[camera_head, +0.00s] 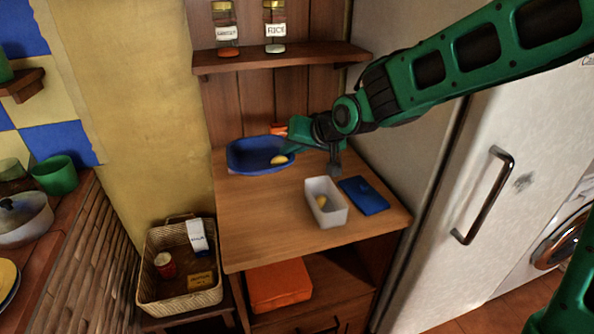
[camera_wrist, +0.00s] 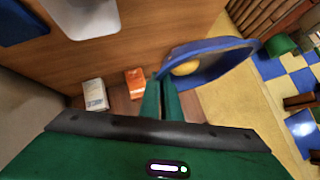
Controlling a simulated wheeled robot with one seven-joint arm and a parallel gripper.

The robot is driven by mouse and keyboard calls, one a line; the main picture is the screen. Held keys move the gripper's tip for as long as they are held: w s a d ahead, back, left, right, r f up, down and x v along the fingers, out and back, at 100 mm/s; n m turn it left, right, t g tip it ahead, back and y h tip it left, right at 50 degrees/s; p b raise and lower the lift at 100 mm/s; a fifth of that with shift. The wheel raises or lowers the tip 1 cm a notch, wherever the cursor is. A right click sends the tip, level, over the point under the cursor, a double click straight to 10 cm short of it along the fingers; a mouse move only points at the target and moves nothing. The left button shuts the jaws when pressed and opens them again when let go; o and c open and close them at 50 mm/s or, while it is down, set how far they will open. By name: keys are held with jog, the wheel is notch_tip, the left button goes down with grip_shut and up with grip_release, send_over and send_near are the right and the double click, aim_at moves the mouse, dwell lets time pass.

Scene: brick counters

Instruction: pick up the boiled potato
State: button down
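A small yellow, rounded piece, which looks like the boiled potato (camera_head: 279,160), lies inside the blue bowl (camera_head: 246,168) on the wooden counter. It also shows in the wrist view (camera_wrist: 186,68), in the blue bowl (camera_wrist: 222,62). My gripper (camera_head: 291,148) is at the bowl's right rim in the head view. In the wrist view, its two green fingers (camera_wrist: 162,84) are close together with nothing seen between them. Their tips point toward the bowl's near edge, apart from the yellow piece. Another yellow piece (camera_head: 323,202) lies in the white container (camera_head: 337,214); I cannot tell what it is.
A blue lid (camera_head: 364,195) lies right of the white container. An orange box (camera_wrist: 135,83) and a white carton (camera_wrist: 94,94) stand near the fingers. A shelf (camera_head: 285,58) with jars hangs above. The fridge (camera_head: 440,200) bounds the right. The counter's front is clear.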

jog(key=shift+w, duration=0.25)
jog(key=w+d+f, duration=0.2)
jog(key=d, duration=0.1)
jog(key=w+d+f, duration=0.2)
jog(key=d, duration=0.1)
jog(key=w+d+f, duration=0.3)
jog(key=shift+d, duration=0.15)
jog(key=shift+f, duration=2)
